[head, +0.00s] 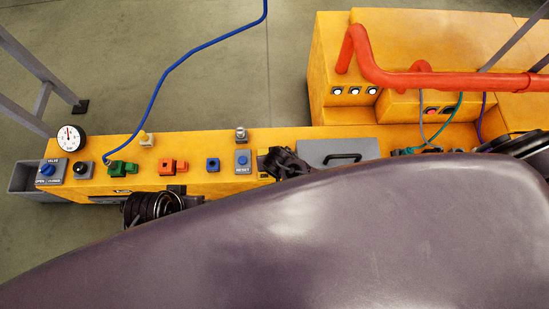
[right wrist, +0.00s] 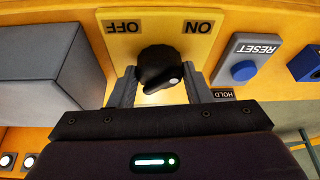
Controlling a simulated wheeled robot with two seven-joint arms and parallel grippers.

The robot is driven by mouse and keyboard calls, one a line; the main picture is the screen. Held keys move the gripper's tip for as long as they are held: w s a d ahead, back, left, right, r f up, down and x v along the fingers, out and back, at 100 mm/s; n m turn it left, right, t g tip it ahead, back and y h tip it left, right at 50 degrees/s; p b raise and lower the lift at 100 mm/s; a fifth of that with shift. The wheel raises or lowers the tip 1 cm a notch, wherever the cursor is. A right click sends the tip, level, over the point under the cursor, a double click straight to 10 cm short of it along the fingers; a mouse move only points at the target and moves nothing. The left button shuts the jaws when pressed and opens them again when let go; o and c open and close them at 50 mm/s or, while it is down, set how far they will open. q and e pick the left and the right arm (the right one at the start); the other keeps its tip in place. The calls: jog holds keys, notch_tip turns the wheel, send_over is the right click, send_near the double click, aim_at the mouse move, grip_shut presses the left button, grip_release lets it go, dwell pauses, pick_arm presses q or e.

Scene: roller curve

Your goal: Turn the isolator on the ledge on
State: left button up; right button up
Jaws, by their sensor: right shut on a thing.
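The isolator is a black rotary knob (right wrist: 158,68) on a yellow plate (right wrist: 180,45) in the right wrist view. The plate carries the words OFF at left and ON at right, both upside down in this view. In the head view my right gripper (head: 283,163) is over the ledge (head: 210,182) and hides the knob.
A blue RESET button (right wrist: 243,71) is close to the right finger, with a HOLD label (right wrist: 228,95) below. A grey box with a handle (head: 335,153) stands on the other side. My large dark arm covers the lower head view.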

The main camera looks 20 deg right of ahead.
dwell(0.4)
jog(key=o, duration=1)
jog(key=shift+r, duration=0.1)
jog(key=shift+s+r, duration=0.1)
jog(key=shift+r, duration=0.2)
pick_arm(q)
jog(key=a+g+p, duration=0.1)
jog(key=s+a+g+y+p, duration=0.1)
jog(key=a+p, duration=0.1)
jog(key=shift+s+a+r+n, duration=0.1)
jog(key=shift+s+a+n, duration=0.1)
jog(key=shift+n, duration=0.2)
pick_arm(e)
jog(key=v, duration=0.7)
pick_arm(q)
jog(key=shift+d, duration=0.1)
